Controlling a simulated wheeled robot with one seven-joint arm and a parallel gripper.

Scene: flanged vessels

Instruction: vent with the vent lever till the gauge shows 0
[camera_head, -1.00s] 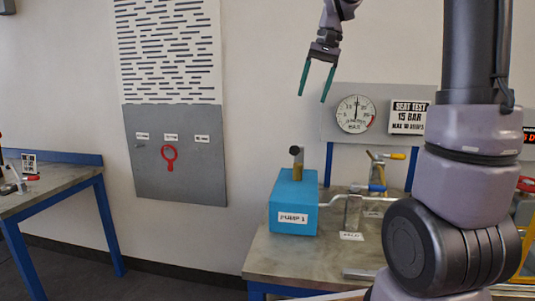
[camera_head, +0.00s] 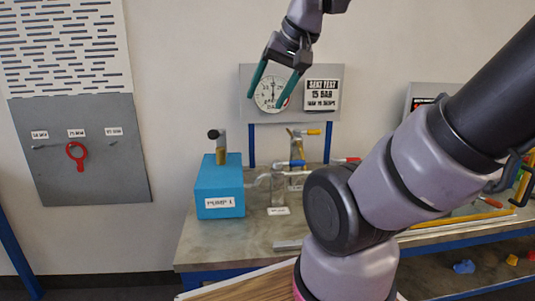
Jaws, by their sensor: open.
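The round white gauge (camera_head: 271,93) is on a grey panel above the bench. My gripper's fingers partly cover it, and I cannot read its value for sure. Below it, pipework on the bench carries a blue-handled lever (camera_head: 290,164) and, further up, a yellow-orange-handled lever (camera_head: 313,132). A red handle (camera_head: 347,160) shows to the right, partly behind my arm. The small tags are too blurred to tell which one is the vent lever. My gripper (camera_head: 266,100) is open and empty, fingers pointing down, appearing in front of the gauge and above the levers.
A blue pump box (camera_head: 220,188) stands on the left of the bench (camera_head: 210,245). My arm hides the bench's middle.

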